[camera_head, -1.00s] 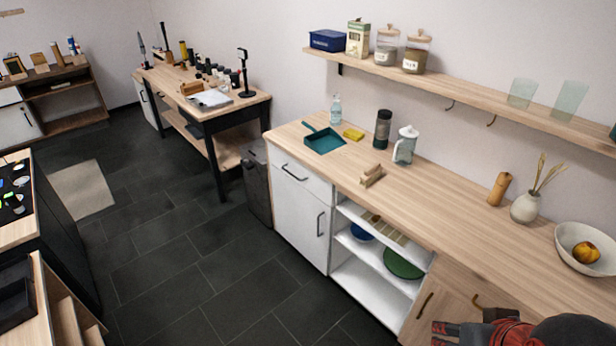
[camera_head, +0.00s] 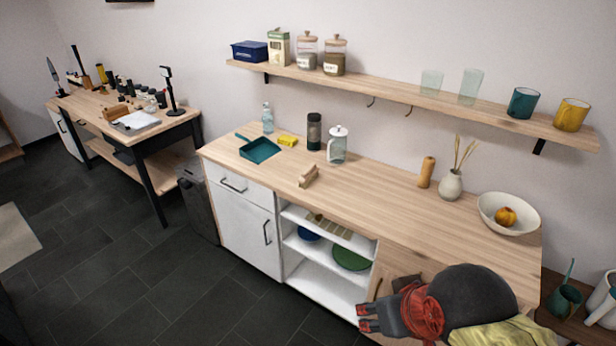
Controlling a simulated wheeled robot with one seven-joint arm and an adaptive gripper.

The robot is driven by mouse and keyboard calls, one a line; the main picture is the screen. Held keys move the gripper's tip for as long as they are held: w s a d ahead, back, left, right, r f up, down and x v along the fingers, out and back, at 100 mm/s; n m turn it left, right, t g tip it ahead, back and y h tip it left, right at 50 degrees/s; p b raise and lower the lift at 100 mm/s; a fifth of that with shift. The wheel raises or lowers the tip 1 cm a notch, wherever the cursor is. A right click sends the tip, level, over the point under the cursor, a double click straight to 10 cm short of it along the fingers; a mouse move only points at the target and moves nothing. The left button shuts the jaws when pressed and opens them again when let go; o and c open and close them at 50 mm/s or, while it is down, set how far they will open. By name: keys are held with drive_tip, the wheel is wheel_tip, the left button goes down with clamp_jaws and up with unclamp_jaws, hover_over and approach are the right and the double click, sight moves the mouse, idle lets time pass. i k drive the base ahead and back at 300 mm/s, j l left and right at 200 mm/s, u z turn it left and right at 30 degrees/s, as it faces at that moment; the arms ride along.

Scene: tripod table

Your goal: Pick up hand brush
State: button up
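A small wooden piece, which looks like the hand brush (camera_head: 309,177), lies on the wooden counter (camera_head: 400,211) near its front edge, right of the teal dustpan (camera_head: 260,151). Its bristles are too small to make out. My gripper (camera_head: 363,319) is at the bottom, in front of the cabinet, lower in the picture than the counter top and to the right of the brush. Its two fingertips point left and look apart, with nothing visible between them.
Behind the brush stand a dark grinder (camera_head: 314,132) and a glass press (camera_head: 338,146). A yellow sponge (camera_head: 288,140) lies beside the dustpan. A wooden mill (camera_head: 427,172), vase (camera_head: 451,185) and bowl (camera_head: 508,214) stand further right. The counter right of the brush is clear.

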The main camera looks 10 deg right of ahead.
sight(309, 175)
drive_tip(key=i+j, duration=0.25)
drive_tip(key=i, duration=0.3)
drive_tip(key=i+j+u, duration=0.1)
drive_tip(key=i, duration=0.5)
drive_tip(key=i+j, duration=0.3)
drive_tip(key=i, duration=0.25)
drive_tip(key=i+j, duration=0.15)
drive_tip(key=i, duration=0.4)
drive_tip(key=j+u, duration=0.05)
